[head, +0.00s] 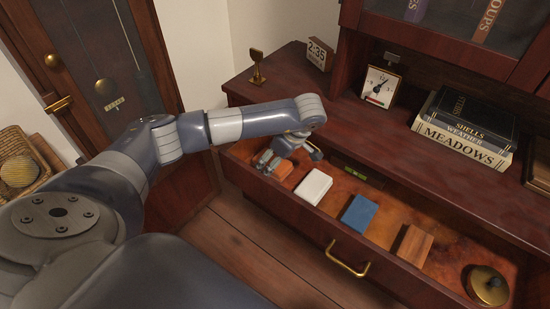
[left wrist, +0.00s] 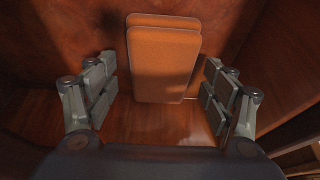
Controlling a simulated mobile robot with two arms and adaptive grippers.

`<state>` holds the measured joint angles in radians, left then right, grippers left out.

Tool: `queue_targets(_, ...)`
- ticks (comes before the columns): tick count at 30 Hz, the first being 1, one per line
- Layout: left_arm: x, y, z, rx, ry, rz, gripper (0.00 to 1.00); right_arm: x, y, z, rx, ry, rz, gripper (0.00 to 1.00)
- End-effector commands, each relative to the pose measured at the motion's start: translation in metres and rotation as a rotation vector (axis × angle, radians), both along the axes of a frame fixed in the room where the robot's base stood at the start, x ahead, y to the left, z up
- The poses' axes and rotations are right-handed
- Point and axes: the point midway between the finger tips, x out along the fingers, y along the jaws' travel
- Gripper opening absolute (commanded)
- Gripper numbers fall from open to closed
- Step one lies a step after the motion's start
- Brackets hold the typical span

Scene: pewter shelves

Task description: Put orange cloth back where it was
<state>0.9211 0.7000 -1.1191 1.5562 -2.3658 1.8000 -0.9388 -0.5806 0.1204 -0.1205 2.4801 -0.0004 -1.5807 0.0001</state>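The orange cloth (head: 281,170) lies folded at the left end of the open drawer (head: 341,226), partly hidden by my left gripper. In the left wrist view the orange cloth (left wrist: 164,62) is a folded rectangle between and beyond the fingers. My left gripper (head: 282,161) reaches down over the drawer's left end. In the wrist view the left gripper (left wrist: 159,98) has its fingers wide apart, with space on both sides of the cloth. My right gripper is not in view.
A white block (head: 313,187), a blue block (head: 361,213), a wooden block (head: 414,246) and a round brass-topped object (head: 488,285) lie in the drawer, right of the cloth.

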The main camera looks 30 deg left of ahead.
Motion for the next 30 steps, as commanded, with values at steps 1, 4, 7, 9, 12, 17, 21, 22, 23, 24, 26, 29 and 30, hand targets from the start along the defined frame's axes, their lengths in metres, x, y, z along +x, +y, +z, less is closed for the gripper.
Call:
queue_targets(1, 0.000, 0.000, 0.000, 0.000, 0.000, 0.000, 0.76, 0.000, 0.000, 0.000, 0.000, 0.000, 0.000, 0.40)
queue_targets(4, 0.000, 0.000, 0.001, 0.000, 0.000, 0.000, 0.76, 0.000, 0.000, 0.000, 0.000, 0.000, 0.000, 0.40)
queue_targets(7, 0.000, -0.001, 0.003, 0.000, -0.001, 0.000, 0.76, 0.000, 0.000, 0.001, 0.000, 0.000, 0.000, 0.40)
queue_targets(9, 0.000, -0.003, 0.008, 0.000, -0.002, -0.001, 0.76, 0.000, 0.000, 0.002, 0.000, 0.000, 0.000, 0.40)
queue_targets(12, 0.001, -0.008, 0.023, 0.000, -0.005, -0.002, 0.76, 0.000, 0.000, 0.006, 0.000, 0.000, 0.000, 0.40)
queue_targets(17, 0.000, -0.022, 0.055, -0.001, -0.004, -0.003, 0.76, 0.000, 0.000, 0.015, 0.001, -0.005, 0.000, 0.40)
queue_targets(21, -0.001, -0.033, 0.082, 0.000, -0.003, -0.002, 0.76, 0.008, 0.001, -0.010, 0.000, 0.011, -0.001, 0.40)
queue_targets(22, -0.001, -0.035, 0.086, 0.000, -0.003, -0.002, 0.76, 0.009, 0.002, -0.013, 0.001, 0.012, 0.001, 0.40)
queue_targets(23, -0.002, -0.037, 0.091, 0.000, -0.003, -0.002, 0.76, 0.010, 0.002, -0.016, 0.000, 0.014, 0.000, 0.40)
queue_targets(24, -0.002, -0.039, 0.096, 0.000, -0.003, -0.001, 0.76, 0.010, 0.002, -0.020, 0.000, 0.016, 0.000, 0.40)
queue_targets(26, -0.002, -0.042, 0.102, 0.000, -0.003, -0.001, 0.76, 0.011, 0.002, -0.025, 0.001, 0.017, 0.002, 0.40)
queue_targets(29, -0.003, -0.045, 0.109, 0.000, -0.001, 0.000, 0.76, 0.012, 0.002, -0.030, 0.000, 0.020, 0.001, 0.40)
queue_targets(30, -0.003, -0.045, 0.111, 0.000, 0.000, 0.000, 0.76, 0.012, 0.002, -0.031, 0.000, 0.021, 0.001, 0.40)
